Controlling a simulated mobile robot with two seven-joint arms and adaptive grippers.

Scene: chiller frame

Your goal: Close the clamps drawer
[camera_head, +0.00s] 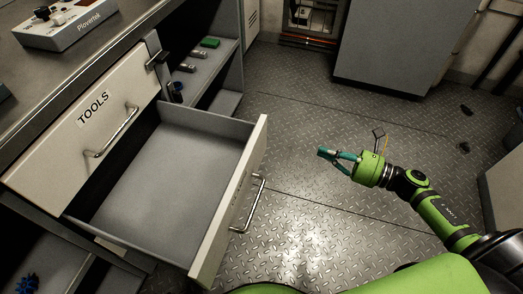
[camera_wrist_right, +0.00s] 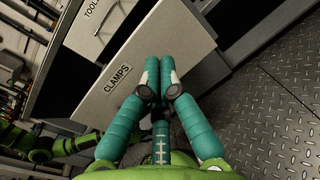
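The clamps drawer (camera_head: 178,168) is pulled far out of the cabinet in the head view, and its grey inside looks empty. Its pale front panel (camera_head: 223,226) carries a metal bar handle (camera_head: 249,205). In the right wrist view, the front panel (camera_wrist_right: 185,38) shows its CLAMPS label. My right gripper (camera_head: 323,153) is to the right of the drawer front, apart from it in the head view. Its teal fingers meet at the tips in the wrist view (camera_wrist_right: 159,66), with nothing seen between them. My left gripper is not in view.
The TOOLS drawer (camera_head: 75,133) above is shut. A cabinet shelf (camera_head: 212,62) holds small items behind the open drawer. A Plovertek box (camera_head: 72,22) sits on the worktop. A grey cabinet (camera_head: 400,45) stands at the back. The metal floor (camera_head: 300,115) between is clear.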

